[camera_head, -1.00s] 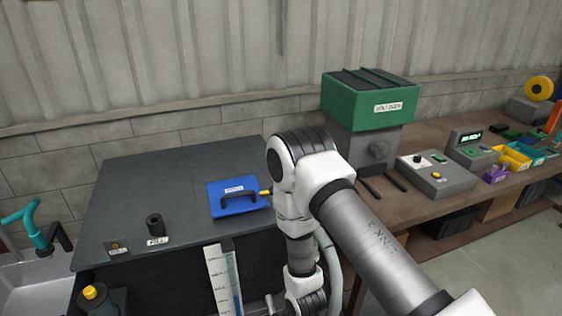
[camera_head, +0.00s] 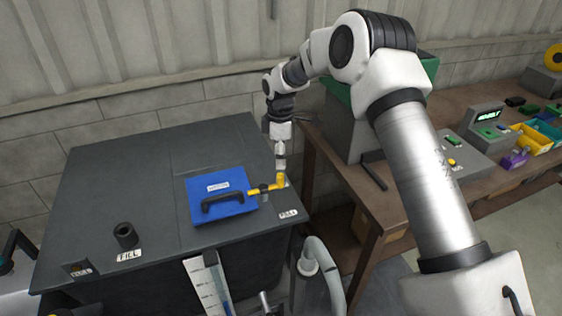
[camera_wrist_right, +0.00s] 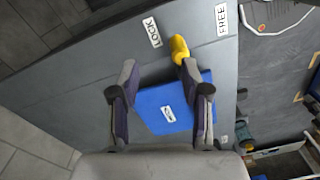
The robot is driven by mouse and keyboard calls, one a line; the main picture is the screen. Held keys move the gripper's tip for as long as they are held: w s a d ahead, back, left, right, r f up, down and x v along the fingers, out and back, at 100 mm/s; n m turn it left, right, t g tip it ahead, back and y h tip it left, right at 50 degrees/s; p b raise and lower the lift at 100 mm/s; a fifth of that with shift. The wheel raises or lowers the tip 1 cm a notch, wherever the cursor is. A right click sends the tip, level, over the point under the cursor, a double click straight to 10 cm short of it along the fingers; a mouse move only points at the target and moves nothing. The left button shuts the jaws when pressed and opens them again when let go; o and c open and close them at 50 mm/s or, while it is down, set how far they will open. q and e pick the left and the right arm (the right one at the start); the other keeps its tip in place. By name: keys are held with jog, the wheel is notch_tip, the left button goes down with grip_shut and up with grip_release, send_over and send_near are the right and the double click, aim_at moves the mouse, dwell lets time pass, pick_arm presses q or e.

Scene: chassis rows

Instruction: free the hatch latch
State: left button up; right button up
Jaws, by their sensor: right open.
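The blue hatch (camera_head: 205,207) with a black handle (camera_head: 228,200) lies on the dark tank top (camera_head: 110,185); the hatch also shows in the wrist view (camera_wrist_right: 160,117). The yellow latch (camera_head: 279,182) is at the hatch's right edge, its bar pointing toward the hatch. In the wrist view the yellow latch (camera_wrist_right: 180,47) shows near the LOCK label (camera_wrist_right: 152,32), with the FREE label (camera_wrist_right: 222,19) farther right. My right gripper (camera_head: 281,166) points down at the latch, open; one fingertip appears close beside it. Contact cannot be told. My left gripper is out of view.
A black filler pipe (camera_head: 125,236) stands on the tank top near the FILL label (camera_head: 130,255). A scale gauge (camera_head: 208,285) hangs at the tank front. A wooden bench (camera_head: 345,195) with devices and a green-topped machine stands to the right.

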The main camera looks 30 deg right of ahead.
aim_at(280, 175)
jog(key=f, duration=0.2)
jog(key=s+f+p, duration=0.1)
jog(key=f, duration=0.1)
jog(key=s+a+f+p, duration=0.1)
jog(key=f, duration=0.1)
jog(key=shift+s+f, duration=0.15)
jog(key=shift+f, duration=0.05)
jog(key=shift+w, duration=0.2)
jog(key=shift+a, duration=0.15)
jog(key=shift+c, duration=0.5)
jog(key=shift+s+a+r, duration=0.15)
jog(key=shift+s+r, duration=0.15)
jog(key=shift+r, duration=0.05)
jog(key=c, duration=0.6)
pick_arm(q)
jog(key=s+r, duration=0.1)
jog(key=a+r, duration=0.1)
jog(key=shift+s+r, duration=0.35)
pick_arm(e)
jog(key=shift+w, duration=0.1)
